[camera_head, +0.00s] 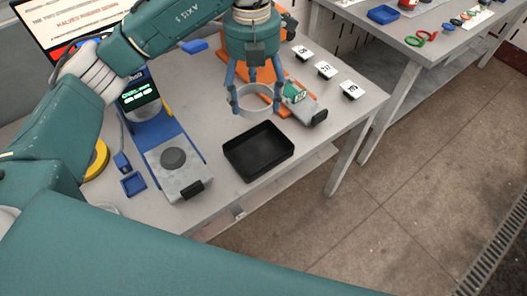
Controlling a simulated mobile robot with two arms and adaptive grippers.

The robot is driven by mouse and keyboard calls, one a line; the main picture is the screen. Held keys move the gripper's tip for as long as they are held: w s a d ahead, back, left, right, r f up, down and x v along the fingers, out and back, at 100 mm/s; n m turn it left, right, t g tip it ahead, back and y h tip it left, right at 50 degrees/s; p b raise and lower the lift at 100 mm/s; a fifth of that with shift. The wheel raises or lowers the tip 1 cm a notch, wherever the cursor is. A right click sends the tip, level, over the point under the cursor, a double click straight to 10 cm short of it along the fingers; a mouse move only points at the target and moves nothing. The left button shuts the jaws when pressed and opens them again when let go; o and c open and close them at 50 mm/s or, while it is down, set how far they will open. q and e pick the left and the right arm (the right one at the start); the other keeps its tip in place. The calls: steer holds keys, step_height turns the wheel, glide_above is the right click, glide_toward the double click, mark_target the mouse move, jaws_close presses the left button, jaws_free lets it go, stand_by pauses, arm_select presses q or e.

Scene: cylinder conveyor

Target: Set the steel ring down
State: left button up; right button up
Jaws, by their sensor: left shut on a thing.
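The steel ring (268,90) is a wide, short, pale grey band. My left gripper (255,98) comes down from above and is shut on the ring, with its fingers at the ring's wall. The ring is just behind a black tray (258,167) in the picture. I cannot tell whether its lower edge touches the table. The black tray is empty. My right gripper is not in view.
A blue device with a grey plate and dark disc (172,159) stands left of the tray. An orange fixture (290,98) with a small green-labelled part is right of the ring. Numbered white cards (326,70) stand at the right edge. Some grey table (221,118) is bare.

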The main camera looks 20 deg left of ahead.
arm_select(q)
glide_above(258, 154)
step_height(258, 154, down, 12)
step_height(258, 154, down, 3)
steer(key=shift+f+p, duration=0.15)
steer(key=shift+p, duration=0.5)
step_height(258, 154, down, 4)
steer(key=shift+f+p, duration=0.25)
steer(key=shift+p, duration=0.25)
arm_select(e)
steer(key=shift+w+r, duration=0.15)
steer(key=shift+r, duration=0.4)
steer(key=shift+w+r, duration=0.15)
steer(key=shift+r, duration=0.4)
arm_select(q)
steer(key=shift+d, duration=0.1)
steer(key=shift+f, duration=0.2)
steer(key=o, duration=1)
steer(key=shift+c, duration=0.2)
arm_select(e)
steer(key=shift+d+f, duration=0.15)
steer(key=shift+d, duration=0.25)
